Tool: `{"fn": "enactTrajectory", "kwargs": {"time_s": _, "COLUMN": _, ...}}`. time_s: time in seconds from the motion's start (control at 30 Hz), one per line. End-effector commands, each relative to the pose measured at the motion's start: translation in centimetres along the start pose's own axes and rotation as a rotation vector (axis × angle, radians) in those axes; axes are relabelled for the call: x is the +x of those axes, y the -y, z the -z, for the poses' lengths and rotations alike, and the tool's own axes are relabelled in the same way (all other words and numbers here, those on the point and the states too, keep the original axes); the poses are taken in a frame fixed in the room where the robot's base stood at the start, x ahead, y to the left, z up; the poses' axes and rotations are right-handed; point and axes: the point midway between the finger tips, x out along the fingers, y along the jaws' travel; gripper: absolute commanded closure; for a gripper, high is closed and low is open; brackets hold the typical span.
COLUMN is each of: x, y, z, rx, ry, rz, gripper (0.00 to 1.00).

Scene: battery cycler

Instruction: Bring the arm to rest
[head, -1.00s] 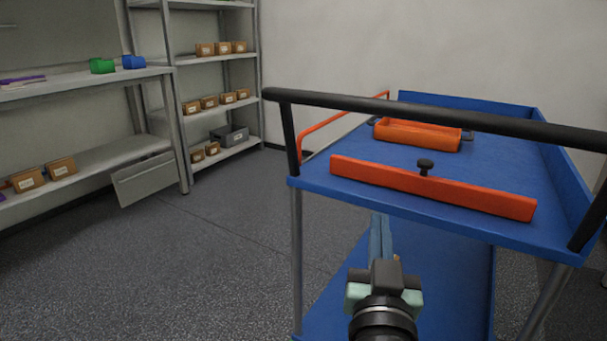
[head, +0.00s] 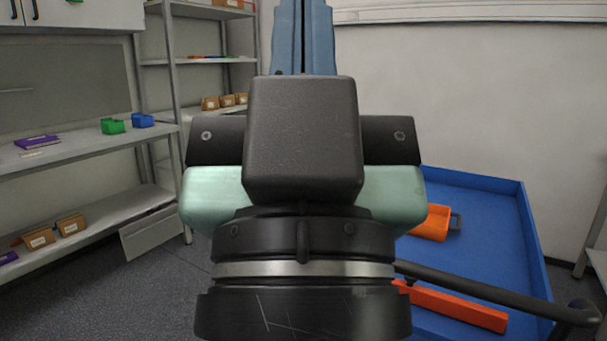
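My gripper (head: 304,30) is raised close in front of the head camera, and its dark body and pale green sides fill the middle of the view. Its blue fingers point up and away and lie side by side, shut, with nothing seen between them. The fingertips run to the top edge of the picture. The gripper is apart from the blue cart (head: 480,240) at the right and hides its left part.
Grey shelves (head: 90,147) at the left hold a green bin (head: 112,126), a blue bin (head: 142,120) and cardboard boxes. Floor shows at lower left.

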Motion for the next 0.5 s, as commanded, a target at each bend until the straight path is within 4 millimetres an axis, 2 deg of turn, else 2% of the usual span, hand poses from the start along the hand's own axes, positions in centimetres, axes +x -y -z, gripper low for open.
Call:
{"fn": "enactTrajectory", "kwargs": {"time_s": 0.03, "x": 2.4, "y": 0.0, "z": 2.2, "rx": 0.000, "ry": 0.000, "rz": 0.000, "gripper": 1.00}}
{"fn": "enactTrajectory", "kwargs": {"time_s": 0.5, "x": 12.8, "y": 0.0, "z": 12.0, "rx": 0.001, "ry": 0.001, "rz": 0.001, "gripper": 1.00}}
